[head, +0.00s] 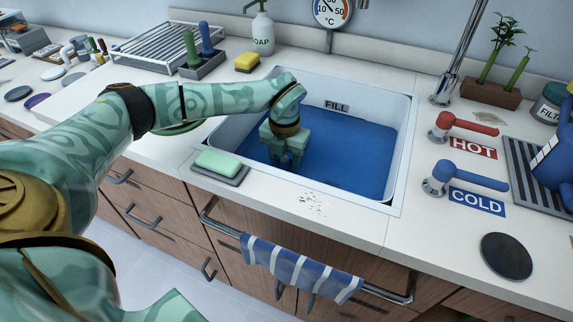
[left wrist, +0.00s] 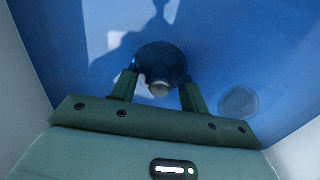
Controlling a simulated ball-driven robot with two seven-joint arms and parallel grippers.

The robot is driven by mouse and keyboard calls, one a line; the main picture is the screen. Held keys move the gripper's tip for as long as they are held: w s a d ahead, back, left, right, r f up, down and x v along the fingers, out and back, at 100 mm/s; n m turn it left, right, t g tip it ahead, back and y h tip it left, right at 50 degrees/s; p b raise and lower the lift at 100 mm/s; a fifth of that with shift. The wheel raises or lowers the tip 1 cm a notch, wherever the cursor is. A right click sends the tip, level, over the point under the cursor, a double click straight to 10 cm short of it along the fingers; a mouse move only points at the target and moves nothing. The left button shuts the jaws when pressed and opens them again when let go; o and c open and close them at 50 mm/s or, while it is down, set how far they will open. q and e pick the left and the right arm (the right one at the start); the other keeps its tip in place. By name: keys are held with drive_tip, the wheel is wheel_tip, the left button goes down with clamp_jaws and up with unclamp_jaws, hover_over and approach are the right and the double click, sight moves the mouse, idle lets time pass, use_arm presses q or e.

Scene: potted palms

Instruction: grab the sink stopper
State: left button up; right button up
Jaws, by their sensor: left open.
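The sink stopper (left wrist: 160,58) is a dark round disc with a pale knob, seen from above in the left wrist view inside the blue sink. My left gripper (left wrist: 158,92) is open, with one finger on each side of the knob's near side. I cannot tell whether the fingers touch the stopper. In the head view the left gripper (head: 287,163) reaches down into the left part of the sink (head: 405,130), and the stopper is hidden there. A faint round disc or drain (left wrist: 238,102) shows to the right of the gripper. My right gripper is not in view.
A green sponge on a tray (head: 220,163) sits at the sink's front left corner. Red hot (head: 468,124) and blue cold (head: 470,177) taps stand on the right. A dark disc (head: 507,256) lies on the right counter. A striped towel (head: 300,270) hangs in front.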

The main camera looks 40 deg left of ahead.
use_arm(q)
drive_tip(key=shift+r, duration=0.2)
drive_tip(key=c, duration=0.9)
clamp_jaws()
